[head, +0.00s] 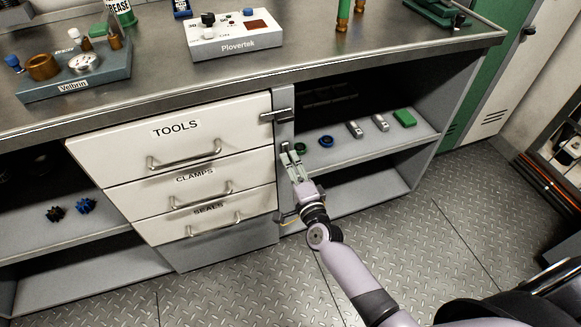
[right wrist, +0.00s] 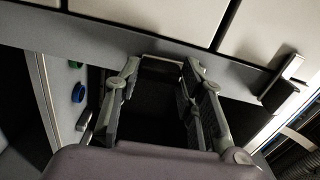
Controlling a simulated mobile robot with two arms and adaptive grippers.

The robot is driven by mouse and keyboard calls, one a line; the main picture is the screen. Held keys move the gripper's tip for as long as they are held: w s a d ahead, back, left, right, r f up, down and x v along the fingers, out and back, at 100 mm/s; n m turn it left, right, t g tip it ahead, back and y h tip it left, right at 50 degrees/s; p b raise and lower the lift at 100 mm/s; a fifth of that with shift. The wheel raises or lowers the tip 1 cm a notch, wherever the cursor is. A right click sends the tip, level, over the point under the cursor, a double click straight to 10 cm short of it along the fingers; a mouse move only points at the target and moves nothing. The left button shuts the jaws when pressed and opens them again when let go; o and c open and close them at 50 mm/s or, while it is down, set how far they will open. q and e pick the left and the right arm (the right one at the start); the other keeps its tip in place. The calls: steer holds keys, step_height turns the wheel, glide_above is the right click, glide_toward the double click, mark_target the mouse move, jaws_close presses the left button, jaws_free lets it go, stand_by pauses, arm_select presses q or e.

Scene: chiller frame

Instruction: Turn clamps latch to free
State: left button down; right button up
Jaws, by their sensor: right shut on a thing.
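The CLAMPS drawer (head: 193,182) is the middle of three pale drawers and looks closed. My right gripper (head: 288,150) is at the grey post (head: 284,105) on the drawers' right side, near CLAMPS height. In the right wrist view my right gripper (right wrist: 162,68) has its fingers a small width apart, closed on the clamps latch (right wrist: 160,66), which shows only as a dark block between them. The fingers hide most of it, so its angle is unclear. The TOOLS latch (head: 277,115) lies across onto its drawer's edge; it also shows in the right wrist view (right wrist: 283,83). My left gripper is out of view.
The SEALS drawer (head: 215,218) is lowest, with a latch beside it (head: 286,216). The worktop (head: 330,55) overhangs above. The floor (head: 450,250) in front is clear.

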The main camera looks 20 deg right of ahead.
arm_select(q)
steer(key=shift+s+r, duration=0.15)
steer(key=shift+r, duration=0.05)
arm_select(e)
steer(key=shift+m, duration=0.3)
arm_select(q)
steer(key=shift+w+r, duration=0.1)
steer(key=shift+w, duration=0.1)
arm_select(e)
steer(key=o, duration=1.1)
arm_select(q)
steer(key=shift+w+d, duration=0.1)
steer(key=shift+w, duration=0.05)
arm_select(e)
steer(key=shift+o, duration=0.2)
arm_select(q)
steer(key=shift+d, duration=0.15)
arm_select(e)
steer(key=s, duration=1.2)
steer(key=shift+d, duration=0.25)
steer(key=shift+f, duration=0.1)
